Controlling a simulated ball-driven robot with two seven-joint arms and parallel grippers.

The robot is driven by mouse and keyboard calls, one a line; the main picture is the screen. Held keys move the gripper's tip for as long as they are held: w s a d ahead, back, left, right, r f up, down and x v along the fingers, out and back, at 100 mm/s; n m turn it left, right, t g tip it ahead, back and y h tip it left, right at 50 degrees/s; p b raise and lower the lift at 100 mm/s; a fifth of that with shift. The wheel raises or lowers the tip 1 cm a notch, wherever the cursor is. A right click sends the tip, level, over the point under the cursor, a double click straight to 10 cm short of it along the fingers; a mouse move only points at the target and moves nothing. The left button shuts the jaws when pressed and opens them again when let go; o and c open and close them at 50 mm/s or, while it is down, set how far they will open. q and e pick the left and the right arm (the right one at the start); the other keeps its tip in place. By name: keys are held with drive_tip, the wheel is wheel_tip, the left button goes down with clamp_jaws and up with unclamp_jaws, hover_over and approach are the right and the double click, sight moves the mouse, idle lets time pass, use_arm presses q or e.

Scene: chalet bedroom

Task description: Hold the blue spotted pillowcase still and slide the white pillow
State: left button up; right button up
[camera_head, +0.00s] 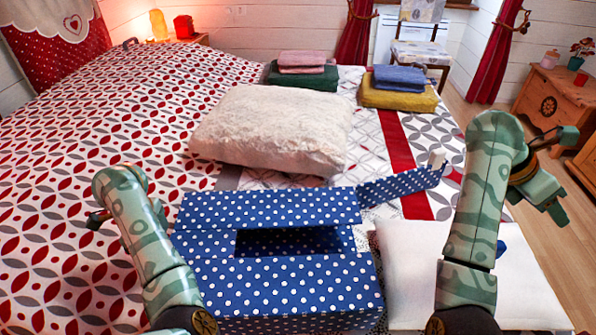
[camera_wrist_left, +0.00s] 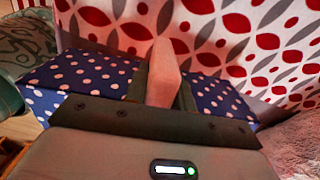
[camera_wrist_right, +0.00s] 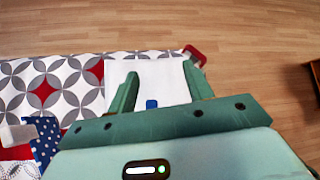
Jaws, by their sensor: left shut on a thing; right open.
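The blue spotted pillowcase (camera_head: 290,285) lies on the bed at front centre, its dark mouth open. A spotted flap (camera_head: 400,187) with a pale end reaches right. The flat white pillow (camera_head: 405,265) lies right of the pillowcase, partly behind my right arm. It has a blue tab (camera_head: 502,251), and also shows in the right wrist view (camera_wrist_right: 165,75). My left gripper (camera_wrist_left: 163,65) is shut on the pillowcase (camera_wrist_left: 85,75); its grip is mostly hidden in the head view. My right gripper (camera_wrist_right: 160,70) is open and empty, above the pillow's right side.
A fluffy cream cushion (camera_head: 270,130) lies behind the pillowcase. Folded towels (camera_head: 303,77) and a yellow-blue stack (camera_head: 398,97) sit farther back. A wooden chest (camera_head: 555,95) stands at right, beyond open floor (camera_head: 560,245).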

drive_tip(key=a+f+y, duration=0.1)
drive_tip(key=a+f, duration=0.1)
drive_tip(key=a+f+m+t+y, duration=0.1)
drive_tip(key=a+f+y, duration=0.1)
drive_tip(key=a, duration=0.1)
drive_tip(key=a+f+m+y, duration=0.1)
drive_tip(key=a+f+y, duration=0.1)
drive_tip(key=a, duration=0.1)
drive_tip(key=shift+w+a+t, duration=0.2)
drive_tip(key=shift+w+t, duration=0.1)
drive_tip(key=shift+w, duration=0.05)
drive_tip(key=shift+f+y, duration=0.3)
drive_tip(key=shift+f, duration=0.05)
drive_tip(key=x, duration=1.1)
drive_tip(key=shift+d, duration=0.15)
clamp_jaws()
drive_tip(key=shift+n+t, duration=0.3)
drive_tip(key=shift+n, duration=0.3)
drive_tip(key=shift+w+a, duration=0.2)
drive_tip(key=shift+w, duration=1.35)
drive_tip(key=shift+w+a, duration=0.2)
drive_tip(key=shift+w, duration=1.35)
